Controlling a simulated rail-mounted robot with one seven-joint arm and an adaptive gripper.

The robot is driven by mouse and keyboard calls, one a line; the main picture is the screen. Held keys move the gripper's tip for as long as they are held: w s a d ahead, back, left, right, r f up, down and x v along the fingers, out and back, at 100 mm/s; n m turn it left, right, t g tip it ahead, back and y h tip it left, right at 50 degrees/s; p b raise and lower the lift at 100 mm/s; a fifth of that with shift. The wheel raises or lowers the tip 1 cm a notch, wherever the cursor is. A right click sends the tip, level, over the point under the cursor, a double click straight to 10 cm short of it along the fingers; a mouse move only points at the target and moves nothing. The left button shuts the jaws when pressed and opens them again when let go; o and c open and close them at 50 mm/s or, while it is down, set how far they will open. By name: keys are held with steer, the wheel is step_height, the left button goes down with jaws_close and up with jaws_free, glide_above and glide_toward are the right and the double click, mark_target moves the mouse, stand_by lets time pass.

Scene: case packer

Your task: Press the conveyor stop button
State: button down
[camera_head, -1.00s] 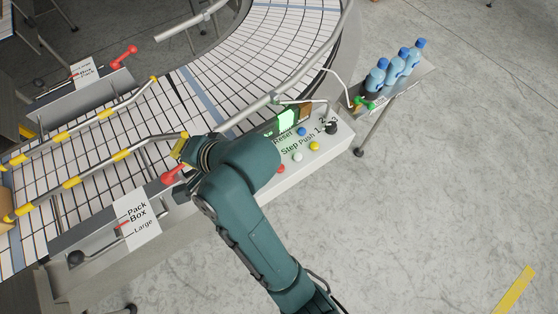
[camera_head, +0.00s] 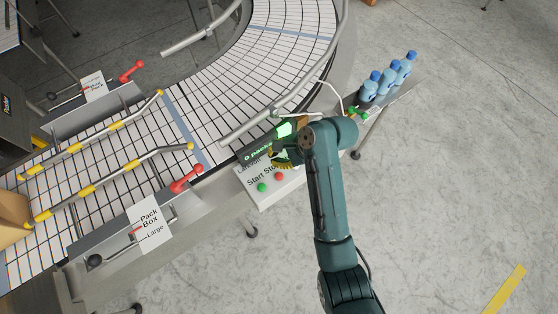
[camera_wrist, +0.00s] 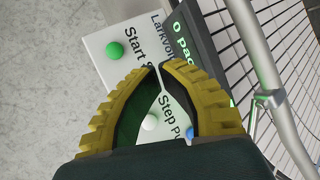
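The control panel (camera_head: 262,200) stands beside the conveyor. It has a green button (camera_head: 262,187) and a red button (camera_head: 279,176) by the partly covered lettering "Start St…". My gripper (camera_head: 283,158), with yellow ribbed fingers, is over the panel, just beyond the red button in the head view. In the wrist view, my gripper (camera_wrist: 158,67) has its fingertips together or nearly so, with nothing seen between them. They cover the lettering after "Start S". The green button (camera_wrist: 114,50) is left of the fingers; the red button is hidden there. Contact with the panel cannot be told.
A white button (camera_wrist: 149,122) and a blue button (camera_wrist: 190,132) show between and behind the fingers. A dark display (camera_wrist: 190,45) and a conveyor rail (camera_wrist: 262,75) are at the right. Blue bottles (camera_head: 388,80) stand on a shelf beyond my arm.

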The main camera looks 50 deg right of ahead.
steer(key=b, duration=0.7)
glide_above(276, 174)
step_height(276, 174, down, 7)
steer(key=shift+d, duration=0.1)
steer(key=shift+f, duration=0.85)
steer(key=shift+f, duration=0.1)
steer(key=shift+f, duration=0.35)
steer(key=shift+f, duration=0.55)
stand_by(0.9)
steer(key=shift+r+p, duration=1)
steer(key=shift+p, duration=0.45)
